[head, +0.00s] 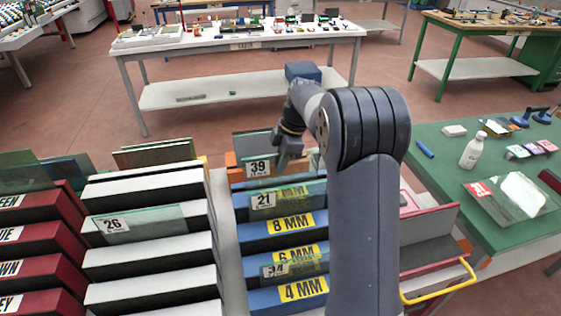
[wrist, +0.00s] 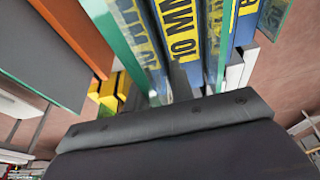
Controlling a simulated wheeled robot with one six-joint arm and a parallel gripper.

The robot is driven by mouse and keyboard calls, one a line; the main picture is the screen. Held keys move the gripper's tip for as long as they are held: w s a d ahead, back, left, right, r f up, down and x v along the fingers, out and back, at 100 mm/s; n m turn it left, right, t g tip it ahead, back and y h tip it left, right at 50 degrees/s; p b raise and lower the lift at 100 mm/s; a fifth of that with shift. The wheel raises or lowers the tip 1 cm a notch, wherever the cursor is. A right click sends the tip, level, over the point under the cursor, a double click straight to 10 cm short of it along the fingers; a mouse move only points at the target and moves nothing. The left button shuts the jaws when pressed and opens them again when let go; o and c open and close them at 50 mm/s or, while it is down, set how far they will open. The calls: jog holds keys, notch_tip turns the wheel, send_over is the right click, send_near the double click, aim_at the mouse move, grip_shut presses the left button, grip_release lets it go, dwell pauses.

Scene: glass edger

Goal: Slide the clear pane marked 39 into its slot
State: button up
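The clear pane marked 39 (head: 258,168) is upright at the far end of the blue rack (head: 243,229), in front of an orange block. My gripper (head: 283,161) is at its upper edge, shut on it. In the wrist view the pane's green edge (wrist: 116,42) runs down to the dark gripper (wrist: 165,97), and a yellow 10 MM label shows through the glass. The pane's lower edge is hidden in the head view, so I cannot tell whether it is in a slot.
A pane marked 21 (head: 262,200) stands just nearer in the blue rack, and another pane (head: 276,269) stands lower down. A white rack (head: 150,247) holds a pane marked 26 (head: 112,225). A green table (head: 447,186) is on the right.

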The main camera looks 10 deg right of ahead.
jog(key=shift+o, duration=0.9)
jog(key=shift+f, duration=0.15)
jog(key=v, duration=1.1)
jog(key=shift+b, duration=0.3)
jog(key=x, duration=1.1)
jog(key=shift+p, duration=0.3)
jog(key=shift+r, duration=0.3)
jog(key=shift+f, duration=0.1)
